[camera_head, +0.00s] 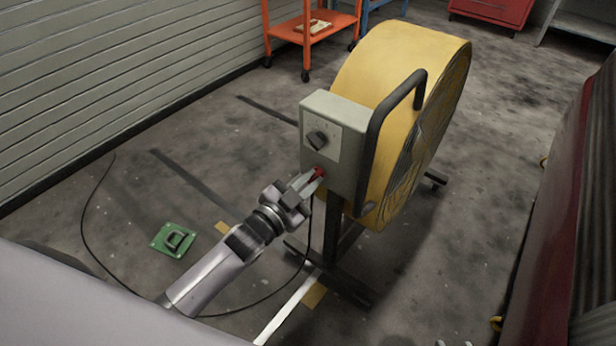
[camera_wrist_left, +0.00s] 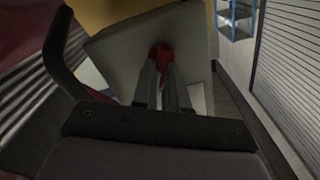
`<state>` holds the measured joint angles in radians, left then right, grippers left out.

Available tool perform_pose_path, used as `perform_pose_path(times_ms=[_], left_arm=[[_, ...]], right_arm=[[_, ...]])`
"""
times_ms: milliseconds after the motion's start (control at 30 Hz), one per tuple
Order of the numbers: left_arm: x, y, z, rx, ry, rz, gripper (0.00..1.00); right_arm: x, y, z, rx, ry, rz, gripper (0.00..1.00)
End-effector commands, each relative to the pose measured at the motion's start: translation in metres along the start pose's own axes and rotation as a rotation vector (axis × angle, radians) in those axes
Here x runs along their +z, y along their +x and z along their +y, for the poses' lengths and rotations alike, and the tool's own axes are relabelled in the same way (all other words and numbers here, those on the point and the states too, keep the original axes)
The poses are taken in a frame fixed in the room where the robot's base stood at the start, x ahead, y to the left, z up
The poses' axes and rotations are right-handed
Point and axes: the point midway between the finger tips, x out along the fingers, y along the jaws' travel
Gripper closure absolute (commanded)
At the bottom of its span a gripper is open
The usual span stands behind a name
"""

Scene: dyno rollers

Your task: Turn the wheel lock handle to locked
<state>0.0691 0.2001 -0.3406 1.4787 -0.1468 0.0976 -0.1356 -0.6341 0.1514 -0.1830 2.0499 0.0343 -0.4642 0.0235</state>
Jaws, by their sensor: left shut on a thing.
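A large yellow drum fan (camera_head: 375,75) stands on a dark frame, with a grey control box (camera_head: 336,112) on its near side. The box has a black knob (camera_head: 318,139) on its front. Below the knob is a small red handle (camera_head: 319,173), which also shows in the left wrist view (camera_wrist_left: 160,54). My left gripper (camera_head: 312,183) is shut on the red handle at the lower front of the box. The fingers (camera_wrist_left: 161,85) cover part of it, so its turn angle is hard to read.
A curved black bar (camera_head: 378,125) rises beside the box. A black cable (camera_head: 90,205) runs over the floor near a green plate (camera_head: 174,240). An orange cart (camera_head: 312,35) stands behind. A dark red body (camera_head: 560,190) is at the right. Floor at the left is mostly clear.

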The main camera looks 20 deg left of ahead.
Motion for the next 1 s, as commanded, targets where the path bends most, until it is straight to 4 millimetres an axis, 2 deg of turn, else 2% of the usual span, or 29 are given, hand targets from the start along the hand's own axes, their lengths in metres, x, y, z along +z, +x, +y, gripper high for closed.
perform_pose_path(times_ms=[133, 1000], left_arm=[[-0.0002, -0.0005, 0.0013, 0.001, 0.139, -0.001, 1.0], [0.0049, -0.0008, 0.0068, 0.002, 0.916, -0.002, 1.0]], right_arm=[[0.0061, -0.003, 0.0, 0.001, 0.005, -0.017, 0.57], [0.0041, 0.0019, -0.0009, -0.002, 0.0, -0.006, 0.57]])
